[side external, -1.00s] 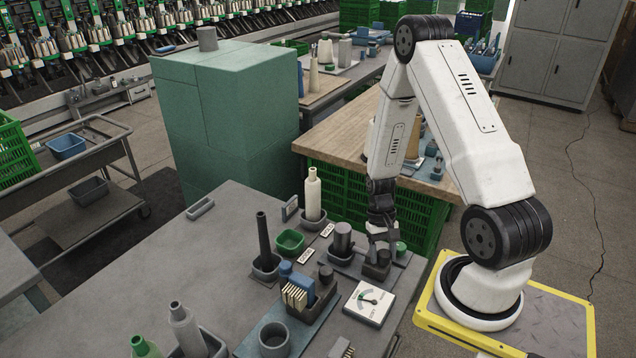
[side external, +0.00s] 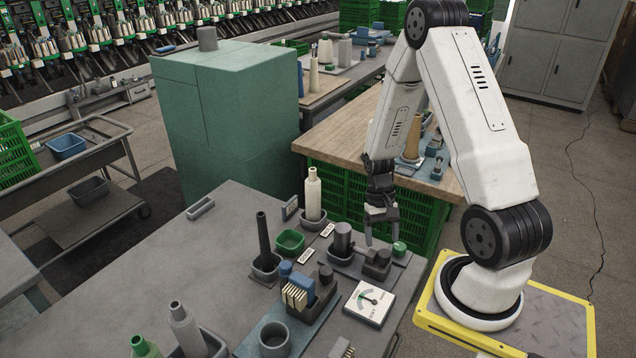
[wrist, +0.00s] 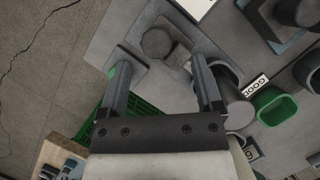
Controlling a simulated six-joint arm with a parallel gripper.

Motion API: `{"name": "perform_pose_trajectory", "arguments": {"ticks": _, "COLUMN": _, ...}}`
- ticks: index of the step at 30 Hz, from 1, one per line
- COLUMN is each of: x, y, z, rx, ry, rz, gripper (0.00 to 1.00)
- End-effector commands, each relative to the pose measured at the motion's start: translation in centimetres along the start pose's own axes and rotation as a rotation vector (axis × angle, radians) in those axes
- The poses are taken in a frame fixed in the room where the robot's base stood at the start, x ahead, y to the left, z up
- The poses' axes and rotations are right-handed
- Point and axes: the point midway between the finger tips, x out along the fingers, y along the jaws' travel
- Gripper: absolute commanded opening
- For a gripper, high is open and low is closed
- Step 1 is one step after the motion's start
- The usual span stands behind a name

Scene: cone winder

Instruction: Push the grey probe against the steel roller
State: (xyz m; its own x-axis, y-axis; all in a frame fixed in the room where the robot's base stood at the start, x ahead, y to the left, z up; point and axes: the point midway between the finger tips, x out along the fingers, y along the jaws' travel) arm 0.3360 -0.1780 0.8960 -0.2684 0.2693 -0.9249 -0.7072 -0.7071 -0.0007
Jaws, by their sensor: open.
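The grey probe (side external: 377,264) is a dark block with a round knob, lying near the right edge of the grey table in the side view. In the wrist view, the probe (wrist: 158,43) shows beyond and between my fingertips. The steel roller (side external: 343,238) is an upright dark grey cylinder in a holder just left of the probe. In the wrist view, the roller (wrist: 240,112) is partly behind the right finger.
A white dial gauge (side external: 369,303) lies in front of the probe. A green button (side external: 399,248) is just right of it. A green bin (side external: 290,242), a pale bottle (side external: 313,195) and a dark cone (side external: 263,238) stand to the left. The table's far left is mostly clear.

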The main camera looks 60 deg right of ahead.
Motion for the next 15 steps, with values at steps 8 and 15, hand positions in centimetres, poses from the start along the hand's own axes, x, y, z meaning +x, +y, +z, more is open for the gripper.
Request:
{"name": "perform_pose_trajectory", "arguments": {"ticks": 8, "x": -2.8, "y": 0.0, "z": -0.1, "rx": 0.000, "ry": 0.003, "rz": -0.001, "gripper": 0.84}}
{"name": "perform_pose_trajectory", "arguments": {"ticks": 15, "x": -3.3, "y": 0.0, "z": 0.0, "rx": 0.000, "ry": 0.002, "rz": 0.000, "gripper": 0.84}}
